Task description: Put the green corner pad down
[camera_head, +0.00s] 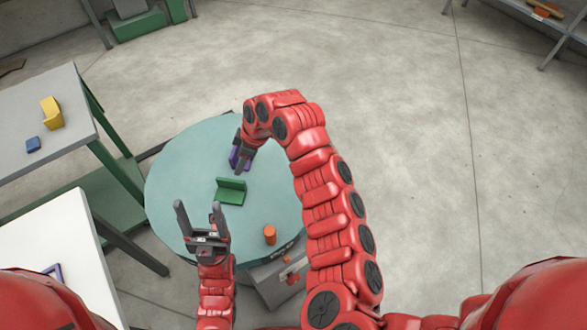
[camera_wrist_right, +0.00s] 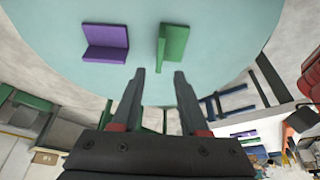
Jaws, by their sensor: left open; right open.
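The green corner pad (camera_head: 231,190) is L-shaped and rests on the round teal turntable (camera_head: 175,165), near its middle. It also shows in the right wrist view (camera_wrist_right: 174,42), beyond the fingertips. My right gripper (camera_head: 240,157) reaches over the turntable from above, just behind the green pad in the head view. In the wrist view its fingers (camera_wrist_right: 159,73) are apart with nothing held between them. My left gripper (camera_head: 199,212) is open and empty over the turntable's near left part, clear of the green pad.
A purple corner pad (camera_wrist_right: 106,43) lies beside the green one, partly hidden by my right gripper in the head view. An orange cylinder (camera_head: 270,235) stands near the turntable's front edge. A grey table (camera_head: 45,95) with yellow and blue pieces and a white table (camera_head: 60,235) stand left.

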